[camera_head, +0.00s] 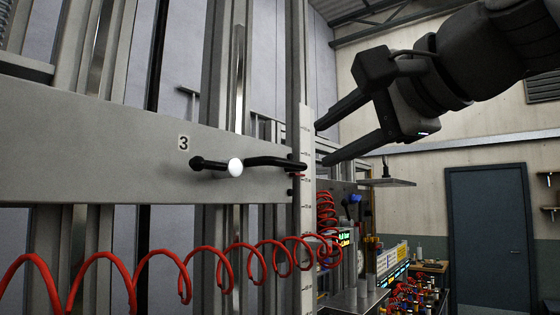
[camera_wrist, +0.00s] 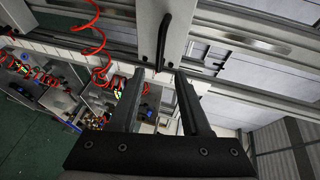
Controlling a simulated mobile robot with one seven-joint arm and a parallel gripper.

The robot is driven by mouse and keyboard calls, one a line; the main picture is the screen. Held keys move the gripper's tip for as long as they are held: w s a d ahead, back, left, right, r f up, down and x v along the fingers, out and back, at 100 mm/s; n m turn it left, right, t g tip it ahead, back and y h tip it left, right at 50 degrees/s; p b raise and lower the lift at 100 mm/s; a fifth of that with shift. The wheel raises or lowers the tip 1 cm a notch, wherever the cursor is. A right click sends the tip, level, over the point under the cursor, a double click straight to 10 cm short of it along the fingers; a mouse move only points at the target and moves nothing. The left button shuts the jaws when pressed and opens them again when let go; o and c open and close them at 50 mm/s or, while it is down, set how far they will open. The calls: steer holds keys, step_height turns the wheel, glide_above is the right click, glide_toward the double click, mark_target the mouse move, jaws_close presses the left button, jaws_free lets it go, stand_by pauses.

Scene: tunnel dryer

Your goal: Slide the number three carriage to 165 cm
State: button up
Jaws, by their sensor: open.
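The number three carriage (camera_head: 100,150) is a wide grey crossbar with a "3" label (camera_head: 184,143). My gripper (camera_head: 321,144) is open and empty, right of the scale. In the wrist view the handle (camera_wrist: 163,42) lies ahead of my fingertips (camera_wrist: 158,78), roughly in line with the gap between them.
A coiled red hose (camera_head: 220,268) hangs below and in front of the carriage. Workbenches with several coloured fittings (camera_head: 415,295) stand low at the right. A small flat plate (camera_head: 387,182) sits below my gripper. A dark door (camera_head: 490,235) is in the back wall.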

mark_target(292, 163)
steer(key=p+x, duration=0.1)
steer(key=x, duration=1)
steer(key=shift+w+a+p, duration=0.1)
steer(key=shift+p, duration=0.3)
jaws_close()
stand_by(0.7)
